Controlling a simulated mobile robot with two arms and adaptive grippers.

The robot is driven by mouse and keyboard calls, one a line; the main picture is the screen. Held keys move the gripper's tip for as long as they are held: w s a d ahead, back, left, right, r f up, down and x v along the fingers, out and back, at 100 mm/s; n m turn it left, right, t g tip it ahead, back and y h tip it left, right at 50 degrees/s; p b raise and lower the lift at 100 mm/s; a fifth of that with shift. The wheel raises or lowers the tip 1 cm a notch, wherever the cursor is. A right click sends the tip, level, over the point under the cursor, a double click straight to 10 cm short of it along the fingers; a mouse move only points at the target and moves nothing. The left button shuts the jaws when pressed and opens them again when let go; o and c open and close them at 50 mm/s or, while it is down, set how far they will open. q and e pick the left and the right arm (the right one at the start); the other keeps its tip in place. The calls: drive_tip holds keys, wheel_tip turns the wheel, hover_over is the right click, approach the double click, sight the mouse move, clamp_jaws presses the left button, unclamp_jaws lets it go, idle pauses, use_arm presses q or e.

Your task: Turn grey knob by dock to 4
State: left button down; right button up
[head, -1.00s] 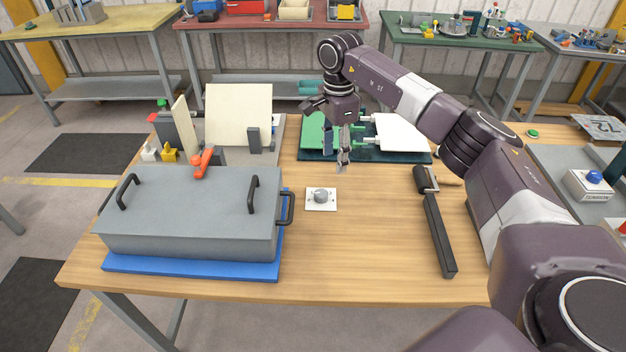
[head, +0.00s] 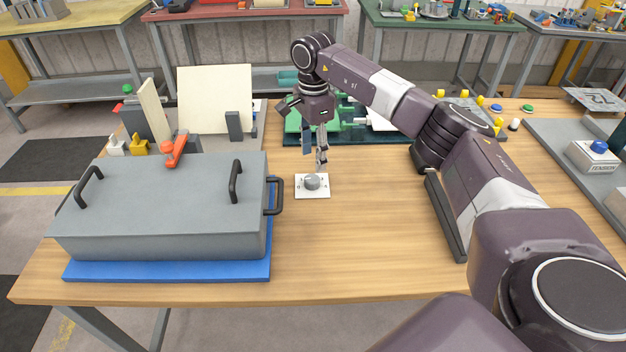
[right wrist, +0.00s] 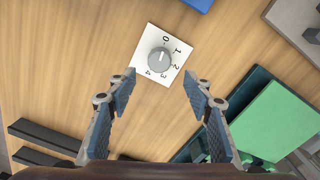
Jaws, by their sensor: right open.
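The grey knob (head: 312,181) sits on a square white plate (head: 302,193) on the wooden table, to the right of the grey box. In the right wrist view the knob (right wrist: 158,60) shows from above, with the numbers 0 to 4 around it. Its pointer seems to face the 0 side, but is too small to read surely. My right gripper (head: 321,160) hangs just behind the knob, apart from it. In the right wrist view its fingers (right wrist: 160,75) are open and empty, with the knob just beyond the gap between the tips. My left gripper is not in view.
A grey box (head: 165,200) with black handles stands on a blue base (head: 170,269) left of the knob. A green fixture (head: 294,120) lies behind my right gripper. A dark bar (head: 446,220) lies to the right. The table in front of the knob is clear.

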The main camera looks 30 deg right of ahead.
sight(314, 177)
wheel_tip(314, 177, down, 6)
drive_tip(key=shift+f+p, duration=0.1)
drive_tip(key=shift+p, duration=0.6)
drive_tip(key=shift+f, duration=0.55)
drive_tip(key=c, duration=1.2)
drive_tip(key=shift+o, duration=0.2)
